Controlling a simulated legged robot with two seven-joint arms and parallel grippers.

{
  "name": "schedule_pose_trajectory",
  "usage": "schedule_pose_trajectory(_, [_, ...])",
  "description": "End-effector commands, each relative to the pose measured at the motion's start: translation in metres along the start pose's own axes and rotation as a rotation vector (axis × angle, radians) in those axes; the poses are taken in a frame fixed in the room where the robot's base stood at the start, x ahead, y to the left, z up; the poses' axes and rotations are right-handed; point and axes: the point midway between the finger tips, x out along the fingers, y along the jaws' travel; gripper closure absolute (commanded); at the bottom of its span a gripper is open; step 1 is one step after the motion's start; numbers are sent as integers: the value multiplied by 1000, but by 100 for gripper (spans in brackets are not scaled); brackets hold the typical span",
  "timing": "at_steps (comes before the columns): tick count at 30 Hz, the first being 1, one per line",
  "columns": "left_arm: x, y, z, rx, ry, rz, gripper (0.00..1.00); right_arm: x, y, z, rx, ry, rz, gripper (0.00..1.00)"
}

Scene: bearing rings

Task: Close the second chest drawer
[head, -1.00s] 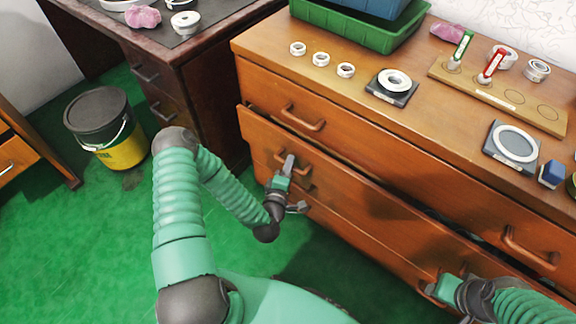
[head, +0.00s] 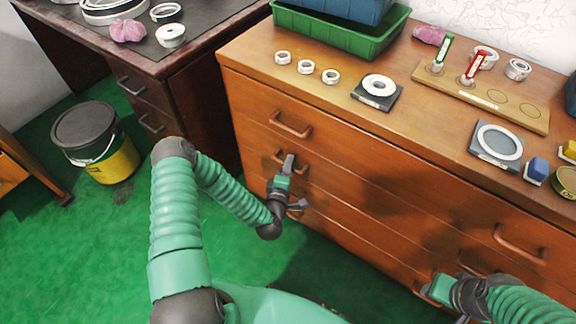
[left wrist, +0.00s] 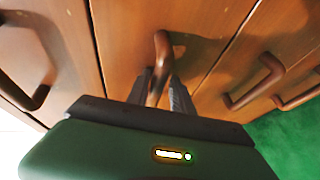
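The wooden chest (head: 345,160) stands along the right in the head view. Its second drawer (head: 345,200) sits about flush with the front, with no clear gap showing. My left gripper (head: 284,183) is at this drawer's left handle (head: 300,165). In the left wrist view the curved handle (left wrist: 161,50) passes between the fingers of my left gripper (left wrist: 163,90), which look closed around it. My right gripper (head: 432,289) is at the lower right, close to the drawer front near a partly hidden handle (head: 470,266). Its fingertips are not clear.
The chest top holds a green crate (head: 345,37), white rings, a wooden board (head: 482,97) and a ring on a grey plate (head: 497,143). A dark desk (head: 200,55) stands left of the chest. A black and yellow bucket (head: 97,145) is on the green floor.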

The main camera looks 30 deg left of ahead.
Motion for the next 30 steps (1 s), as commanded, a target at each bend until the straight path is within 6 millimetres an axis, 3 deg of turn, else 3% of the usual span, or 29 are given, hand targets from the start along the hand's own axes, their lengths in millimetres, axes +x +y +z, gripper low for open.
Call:
schedule_pose_trajectory(13, [3,8,-7,0,18,21,62,-1,0,0,0,0,0,57])
schedule_pose_trajectory(17, [-7,8,-6,1,15,18,62,-6,0,-1,0,0,0,57])
schedule_pose_trajectory(20, [-28,9,-4,-1,11,11,62,-14,0,-3,0,0,0,57])
schedule_pose_trajectory(30, [-129,4,-1,-2,5,1,62,-42,0,-10,0,0,0,57])
